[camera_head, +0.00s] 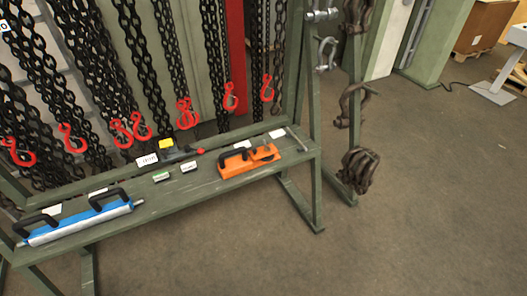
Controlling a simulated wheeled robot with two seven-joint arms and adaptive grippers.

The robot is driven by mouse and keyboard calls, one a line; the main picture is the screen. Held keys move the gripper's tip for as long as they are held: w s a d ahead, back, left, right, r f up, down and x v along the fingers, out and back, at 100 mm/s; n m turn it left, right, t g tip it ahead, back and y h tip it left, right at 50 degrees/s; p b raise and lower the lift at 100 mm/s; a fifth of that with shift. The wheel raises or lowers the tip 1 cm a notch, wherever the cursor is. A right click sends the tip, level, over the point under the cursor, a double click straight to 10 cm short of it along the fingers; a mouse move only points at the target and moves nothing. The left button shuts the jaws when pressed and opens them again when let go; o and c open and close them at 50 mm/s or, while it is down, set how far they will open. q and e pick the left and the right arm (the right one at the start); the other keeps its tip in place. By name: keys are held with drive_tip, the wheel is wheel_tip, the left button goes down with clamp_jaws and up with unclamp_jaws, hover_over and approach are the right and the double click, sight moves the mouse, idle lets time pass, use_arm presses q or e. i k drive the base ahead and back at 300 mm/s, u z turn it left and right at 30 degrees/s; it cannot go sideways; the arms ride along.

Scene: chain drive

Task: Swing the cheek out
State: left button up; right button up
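No gripper of mine shows in the head view. I cannot make out for certain which part is the cheek. A dark brown, block-like metal piece (358,170) hangs low on the right side of the green rack. A brown hook-shaped piece (352,104) hangs above it, and a further dark brown piece (357,16) is cut by the top edge. An orange tool with a black handle (250,160) lies on the rack's shelf at the right. A blue bar-shaped tool with two black handles (82,221) lies on the shelf at the left.
The green rack (170,200) carries several dark chains (140,65) with red hooks (231,97). Grey shackles (326,54) hang at its right. Small items and labels (147,160) lie on the shelf. The brown floor (430,210) at the right is clear. A cardboard box (488,24) stands far right.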

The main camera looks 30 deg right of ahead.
sight(259, 153)
drive_tip(key=z, duration=0.2)
drive_tip(key=i, duration=0.95)
drive_tip(key=u, duration=0.05)
